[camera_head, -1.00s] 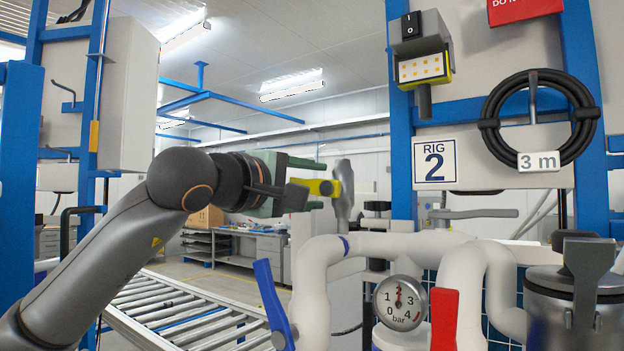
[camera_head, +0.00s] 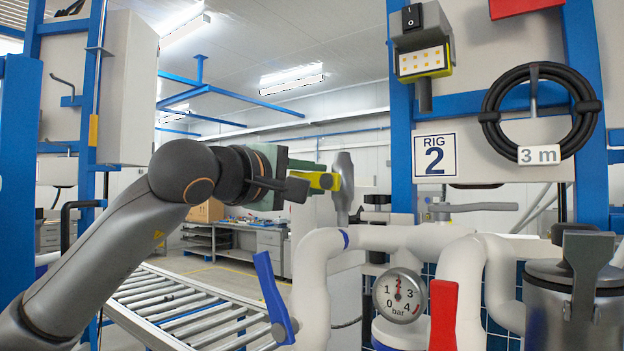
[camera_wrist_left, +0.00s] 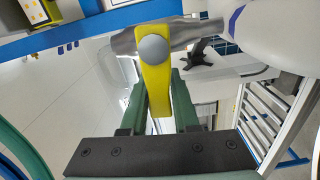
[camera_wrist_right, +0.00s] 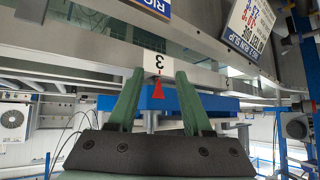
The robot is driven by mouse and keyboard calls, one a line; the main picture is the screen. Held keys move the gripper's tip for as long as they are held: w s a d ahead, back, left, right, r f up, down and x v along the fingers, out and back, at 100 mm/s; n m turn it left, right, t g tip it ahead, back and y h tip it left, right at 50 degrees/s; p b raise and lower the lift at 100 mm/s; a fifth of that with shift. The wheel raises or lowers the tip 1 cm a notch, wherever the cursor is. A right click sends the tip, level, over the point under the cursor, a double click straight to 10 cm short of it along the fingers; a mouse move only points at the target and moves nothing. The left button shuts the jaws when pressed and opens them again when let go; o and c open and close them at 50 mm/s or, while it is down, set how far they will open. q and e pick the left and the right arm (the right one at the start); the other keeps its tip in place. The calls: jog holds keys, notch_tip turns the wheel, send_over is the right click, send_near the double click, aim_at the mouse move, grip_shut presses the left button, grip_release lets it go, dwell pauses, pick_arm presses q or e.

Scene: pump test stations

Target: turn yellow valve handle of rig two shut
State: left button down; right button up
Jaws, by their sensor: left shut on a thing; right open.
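The yellow valve handle (camera_head: 322,181) sits on a grey metal valve body (camera_head: 344,190) left of the rig 2 sign. My left gripper (camera_head: 308,180) reaches it from the left and is shut on it. In the left wrist view, the yellow handle (camera_wrist_left: 153,70) runs between the two green fingers from a round grey hub cap (camera_wrist_left: 152,48). The handle's far side is hidden. My right gripper (camera_wrist_right: 157,85) shows only in the right wrist view. It is open, with a "3" label and a red pointer seen beyond its fingers.
A roller conveyor (camera_head: 180,310) lies lower left. A coiled black hose (camera_head: 490,115) hangs at upper right.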

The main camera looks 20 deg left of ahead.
pick_arm(q)
jog(key=shift+f+n+b, duration=0.45)
jog(key=shift+n+b, duration=0.15)
jog(key=shift+b, duration=0.15)
jog(key=shift+r, duration=0.1)
jog(key=c, duration=0.7)
grip_release()
jog(key=shift+o, duration=0.2)
jog(key=shift+s, duration=0.1)
